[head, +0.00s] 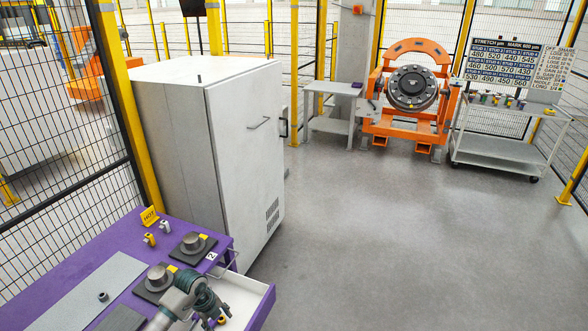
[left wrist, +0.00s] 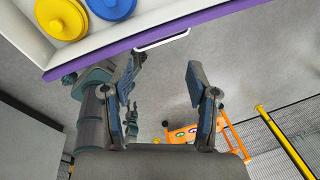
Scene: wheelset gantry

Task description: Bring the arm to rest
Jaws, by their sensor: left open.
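My left gripper (head: 212,303) is at the bottom of the head view, over the front of the purple bench (head: 85,264), by its open drawer (head: 257,304). In the left wrist view the same gripper (left wrist: 163,72) has its two fingers spread apart, with nothing between them. The drawer's handle (left wrist: 162,39) is beyond the fingertips there, clear of them. Yellow (left wrist: 62,17) and blue (left wrist: 111,6) round pieces lie inside the drawer. Grey-teal arm parts show behind one finger.
Two dark pads with round metal pieces (head: 193,241) (head: 159,275) lie on the bench. A white cabinet (head: 245,150) stands behind it. An orange wheelset stand (head: 378,122), a side table (head: 330,126) and a cart (head: 495,150) are at the back. The middle floor is clear.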

